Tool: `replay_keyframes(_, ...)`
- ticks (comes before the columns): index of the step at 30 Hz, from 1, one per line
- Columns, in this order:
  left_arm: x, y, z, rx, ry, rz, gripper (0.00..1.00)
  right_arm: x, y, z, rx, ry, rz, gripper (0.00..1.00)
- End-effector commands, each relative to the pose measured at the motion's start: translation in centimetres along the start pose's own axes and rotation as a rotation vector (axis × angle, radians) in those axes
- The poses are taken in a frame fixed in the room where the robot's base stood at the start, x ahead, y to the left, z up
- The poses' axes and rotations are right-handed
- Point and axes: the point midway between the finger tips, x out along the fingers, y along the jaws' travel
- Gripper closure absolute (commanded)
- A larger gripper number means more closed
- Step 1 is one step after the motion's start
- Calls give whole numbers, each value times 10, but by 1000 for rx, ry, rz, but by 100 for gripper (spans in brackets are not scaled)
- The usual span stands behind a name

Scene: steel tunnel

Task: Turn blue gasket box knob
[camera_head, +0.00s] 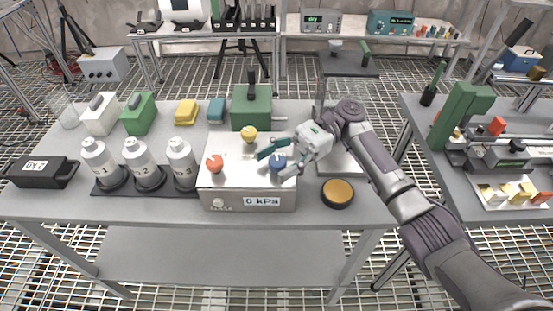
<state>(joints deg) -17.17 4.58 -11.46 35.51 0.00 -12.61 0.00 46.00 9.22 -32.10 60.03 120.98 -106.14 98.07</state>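The gasket box is a beige box (246,186) on the front of the main table. It has a "0 kPa" label on its front face. On its top are a red knob (214,163), a yellow knob (249,133) and a blue knob (279,163). My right gripper (277,161) reaches in from the right, low over the box at the blue knob. A teal finger shows behind the knob and a pale finger at its front right. I cannot tell whether the fingers touch the knob. My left gripper is not in view.
White bottles (139,159) stand on a dark tray just left of the box. A green block (251,107) with a dark handle stands behind it. A round orange-topped pot (337,192) sits to its right. A second table (472,185) with tools stands at the right.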

Motion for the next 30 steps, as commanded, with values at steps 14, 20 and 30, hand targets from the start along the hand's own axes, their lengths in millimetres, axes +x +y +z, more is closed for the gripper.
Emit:
replay_keyframes(14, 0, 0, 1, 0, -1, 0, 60, 0, 0, 33, -7, 1, -1, 38)
replay_keyframes(20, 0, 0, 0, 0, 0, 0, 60, 0, 0, 72, -5, 1, 0, 38)
replay_keyframes(30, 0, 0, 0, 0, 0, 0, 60, 0, 0, 100, -1, -1, 0, 38)
